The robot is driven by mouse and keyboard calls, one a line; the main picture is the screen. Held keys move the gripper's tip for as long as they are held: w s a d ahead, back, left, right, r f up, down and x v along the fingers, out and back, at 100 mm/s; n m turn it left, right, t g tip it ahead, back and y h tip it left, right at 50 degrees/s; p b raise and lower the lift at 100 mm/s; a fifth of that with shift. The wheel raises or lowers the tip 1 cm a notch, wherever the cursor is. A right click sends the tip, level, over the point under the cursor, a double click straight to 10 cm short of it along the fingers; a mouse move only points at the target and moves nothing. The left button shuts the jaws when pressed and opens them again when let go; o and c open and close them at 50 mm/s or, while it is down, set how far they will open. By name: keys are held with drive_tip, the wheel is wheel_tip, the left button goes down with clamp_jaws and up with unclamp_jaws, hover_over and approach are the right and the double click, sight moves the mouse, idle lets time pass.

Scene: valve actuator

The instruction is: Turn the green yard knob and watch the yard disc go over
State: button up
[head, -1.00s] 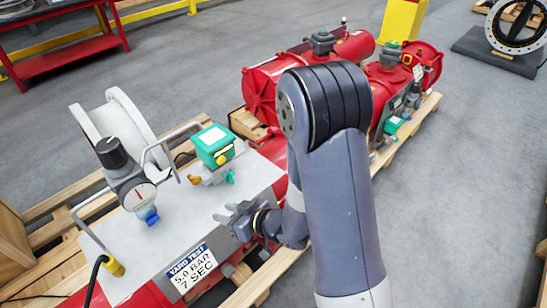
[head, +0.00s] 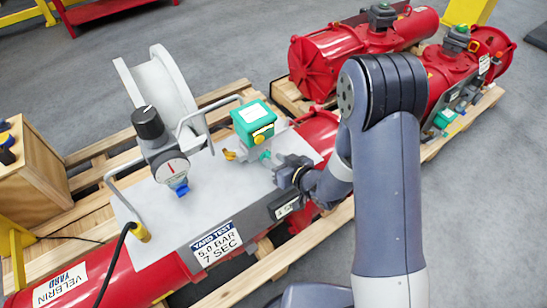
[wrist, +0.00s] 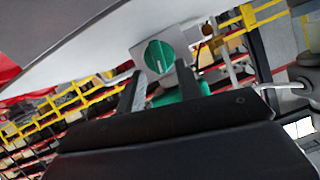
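The green knob (head: 265,155) sits on the valve block below a green box (head: 252,124) with a yellow cap. In the wrist view the green knob (wrist: 159,56) is a round face with a pale slanted line, on a light square block. My gripper (head: 277,164) is just right of the knob in the head view. In the wrist view my gripper's two fingers (wrist: 157,85) stand apart with nothing held, and the knob lies beyond them. A pale grey flanged ring (head: 166,92) stands at the left; I cannot make out a disc inside it.
A pressure gauge (head: 171,168) with a black-topped regulator (head: 148,123) stands left of the knob. Bent metal handles (head: 206,118) rise from the grey plate (head: 215,197). Red cylinders (head: 340,57) lie behind on pallets. A wooden crate (head: 40,165) is at left.

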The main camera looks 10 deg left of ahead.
drive_tip(key=shift+x, duration=0.85)
drive_tip(key=shift+c, duration=0.3)
clamp_jaws()
